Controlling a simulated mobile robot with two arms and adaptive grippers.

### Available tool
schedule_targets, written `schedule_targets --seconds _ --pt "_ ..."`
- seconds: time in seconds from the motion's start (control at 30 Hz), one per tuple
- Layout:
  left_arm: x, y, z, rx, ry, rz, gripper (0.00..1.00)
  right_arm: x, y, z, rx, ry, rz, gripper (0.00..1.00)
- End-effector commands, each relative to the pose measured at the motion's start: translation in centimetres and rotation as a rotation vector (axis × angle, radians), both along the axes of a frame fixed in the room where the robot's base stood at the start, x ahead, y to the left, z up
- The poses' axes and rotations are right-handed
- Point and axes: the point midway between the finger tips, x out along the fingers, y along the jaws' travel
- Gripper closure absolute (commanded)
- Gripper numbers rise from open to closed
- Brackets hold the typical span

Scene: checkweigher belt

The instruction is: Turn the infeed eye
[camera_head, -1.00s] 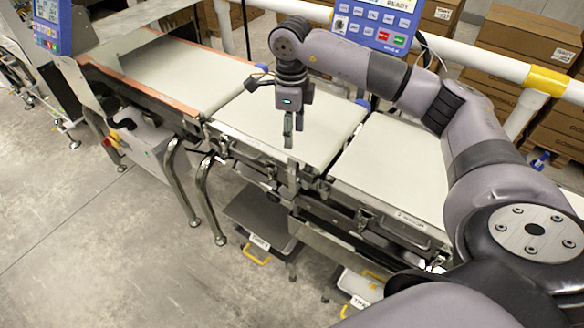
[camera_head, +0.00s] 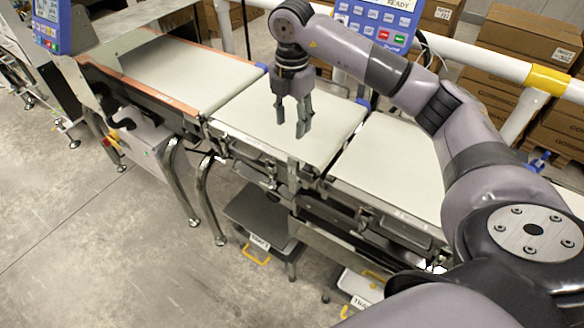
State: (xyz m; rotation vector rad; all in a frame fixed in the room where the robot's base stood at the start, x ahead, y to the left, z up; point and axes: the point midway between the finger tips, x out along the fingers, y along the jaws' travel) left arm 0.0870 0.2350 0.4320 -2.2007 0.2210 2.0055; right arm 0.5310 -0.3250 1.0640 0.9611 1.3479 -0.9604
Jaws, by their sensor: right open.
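My right gripper (camera_head: 292,128) points down over the middle belt (camera_head: 255,122), near its right half. Its two fingers are apart with nothing between them. The fingertips look to be above the belt surface. I cannot single out the infeed eye for certain. A small blue part (camera_head: 261,68) sits at the far corner where the left belt (camera_head: 165,72) meets the middle belt, left of and beyond my gripper. Another blue part (camera_head: 362,103) sits at the far right corner of the middle belt. My left gripper is not in view.
A third belt (camera_head: 395,160) lies to the right, partly behind my right arm. A blue control panel (camera_head: 375,25) reading READY stands behind the belts. A white rail (camera_head: 490,65) with a yellow band and stacked cartons (camera_head: 525,45) are beyond. The belts carry no packages.

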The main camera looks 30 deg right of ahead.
Motion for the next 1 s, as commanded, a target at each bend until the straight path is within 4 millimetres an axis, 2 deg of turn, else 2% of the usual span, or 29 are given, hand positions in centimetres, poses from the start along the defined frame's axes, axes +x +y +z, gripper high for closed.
schedule_targets --seconds 0.17,0.7,0.83,1.0 --pt "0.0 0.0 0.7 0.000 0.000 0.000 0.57 -0.2 0.0 -2.5 0.000 0.006 0.001 0.57" --pt "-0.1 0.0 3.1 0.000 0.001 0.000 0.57 -0.1 0.0 -13.9 0.000 0.004 0.002 0.57" --pt "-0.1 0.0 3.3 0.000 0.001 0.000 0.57 -0.1 0.1 -15.7 0.001 0.003 0.002 0.57" --pt "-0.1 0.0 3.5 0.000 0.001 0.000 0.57 0.0 0.0 -16.8 0.000 0.001 0.003 0.57"
